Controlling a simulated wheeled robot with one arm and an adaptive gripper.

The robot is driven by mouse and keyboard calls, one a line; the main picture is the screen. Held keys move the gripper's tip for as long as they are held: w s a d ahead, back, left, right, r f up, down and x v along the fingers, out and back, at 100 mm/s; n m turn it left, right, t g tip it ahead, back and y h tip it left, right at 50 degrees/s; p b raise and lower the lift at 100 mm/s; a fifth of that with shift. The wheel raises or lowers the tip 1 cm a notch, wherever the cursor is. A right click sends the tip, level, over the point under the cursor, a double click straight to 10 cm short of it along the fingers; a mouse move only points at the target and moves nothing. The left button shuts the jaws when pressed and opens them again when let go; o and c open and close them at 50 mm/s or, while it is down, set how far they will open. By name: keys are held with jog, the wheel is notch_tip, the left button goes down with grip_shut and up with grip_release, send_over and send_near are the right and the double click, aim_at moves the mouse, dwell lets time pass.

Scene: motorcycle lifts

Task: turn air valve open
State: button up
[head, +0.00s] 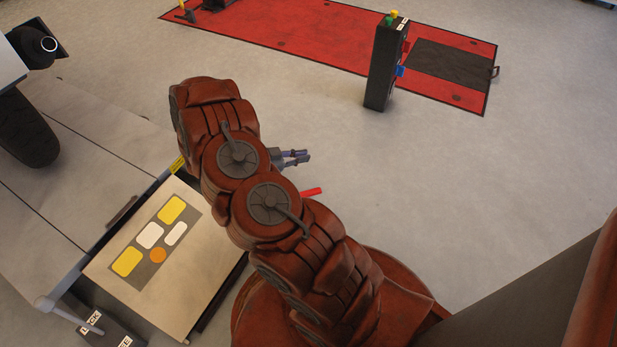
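A short red bar (312,191) shows just to the right of my arm, with its left end hidden behind the arm. It may be the handle of the air valve, but the valve's body is not visible. My gripper (304,157) pokes out from behind the arm, a little above the red bar in the picture and apart from it. Its grey fingers are small and partly hidden, so I cannot tell whether they are open or shut. Nothing shows between the visible tips.
A control cabinet (205,287) with yellow, white and orange panels stands at lower left beside a grey lift platform (75,195). A black post (384,70) with green and yellow tops stands by a red lift (285,30). The grey floor at right is clear.

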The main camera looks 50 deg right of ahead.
jog(key=w+d+n+t+y, duration=0.1)
jog(key=w+t, duration=0.1)
jog(key=w, duration=0.3)
jog(key=w+d+n+t+y+p, duration=0.1)
jog(key=w+d+t, duration=0.1)
jog(key=w, duration=0.3)
jog(key=w+d+n+t+y, duration=0.1)
jog(key=w+t, duration=0.1)
jog(key=w, duration=0.3)
jog(key=shift+w+d+f, duration=0.1)
jog(key=shift+d+f, duration=0.05)
jog(key=shift+f, duration=0.2)
grip_shut()
jog(key=w+a+r+n+t+y+p, duration=0.25)
jog(key=w+n+t+y, duration=0.3)
jog(key=w, duration=0.35)
jog(key=s+a+r+n+g+y+p, duration=0.2)
jog(key=s+n+g+y, duration=0.6)
jog(key=s, duration=1.6)
jog(key=s+a+f+h+b, duration=0.1)
jog(key=s+a+f+b, duration=0.1)
jog(key=s+f+b, duration=0.3)
notch_tip(320, 180, down, 3)
jog(key=shift+s+a+f+n+g, duration=0.15)
jog(key=shift+s+a+n+g, duration=0.2)
jog(key=shift+s+a+n, duration=0.1)
